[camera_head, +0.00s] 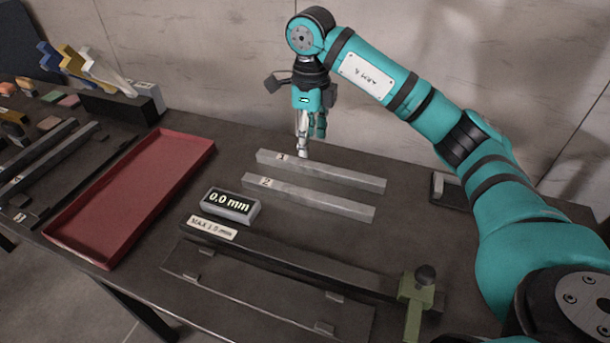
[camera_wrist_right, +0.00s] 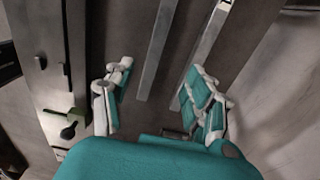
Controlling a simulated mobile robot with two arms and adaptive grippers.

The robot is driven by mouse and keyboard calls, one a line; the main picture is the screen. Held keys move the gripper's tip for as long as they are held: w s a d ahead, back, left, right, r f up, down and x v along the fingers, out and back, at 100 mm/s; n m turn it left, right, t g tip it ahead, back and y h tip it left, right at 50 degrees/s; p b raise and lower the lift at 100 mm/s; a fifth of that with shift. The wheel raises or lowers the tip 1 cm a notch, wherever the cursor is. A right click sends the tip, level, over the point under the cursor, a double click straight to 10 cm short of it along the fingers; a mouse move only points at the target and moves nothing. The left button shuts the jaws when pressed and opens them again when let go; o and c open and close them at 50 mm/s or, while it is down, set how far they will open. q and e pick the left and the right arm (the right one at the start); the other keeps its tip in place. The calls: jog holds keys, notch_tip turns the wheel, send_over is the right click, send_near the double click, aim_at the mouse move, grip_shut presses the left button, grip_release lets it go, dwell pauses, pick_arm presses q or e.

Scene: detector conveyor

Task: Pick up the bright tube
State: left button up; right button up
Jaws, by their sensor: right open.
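Two long square grey tubes lie side by side on the dark table. The tube marked 1 (camera_head: 330,174) is at the back, and the tube marked 2 (camera_head: 310,199) is in front of it. Both look light grey in the head view; in the wrist view the right-hand one (camera_wrist_right: 208,45) looks brighter than the left-hand one (camera_wrist_right: 158,45). My right gripper (camera_head: 309,150) points down, open and empty, behind the labelled end of tube 1. In the wrist view its fingers (camera_wrist_right: 158,70) are spread wide. My left gripper is not in view.
A display block (camera_head: 230,205) reads 0.0 mm. In front is a dark gauge fixture (camera_head: 300,262) with a green clamp (camera_head: 416,290) and a "MAX 1.0 mm" label. A red tray (camera_head: 69,236) lies left, with dark bars beyond it. A small dark tray (camera_head: 450,192) is right.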

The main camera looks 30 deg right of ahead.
jog(key=f, duration=0.2)
jog(key=f+p, duration=0.1)
jog(key=f, duration=0.4)
jog(key=shift+s+a, duration=0.1)
jog(key=shift+s, duration=0.15)
send_over(305, 192)
jog(key=f, duration=0.3)
jog(key=f+p, duration=0.1)
jog(key=shift+s+d+f, duration=0.25)
jog(key=shift+d+f, duration=0.1)
jog(key=shift+f, duration=0.2)
jog(key=f, duration=0.1)
jog(key=f+p, duration=0.1)
jog(key=f, duration=0.2)
jog(key=shift+w+a+f, duration=0.15)
jog(key=shift+a+f, duration=0.05)
jog(key=shift+a, duration=0.15)
jog(key=shift+f, duration=0.3)
grip_shut()
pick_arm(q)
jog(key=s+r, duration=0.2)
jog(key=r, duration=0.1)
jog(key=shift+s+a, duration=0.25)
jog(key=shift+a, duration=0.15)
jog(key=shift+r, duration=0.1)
pick_arm(e)
jog(key=shift+r, duration=0.1)
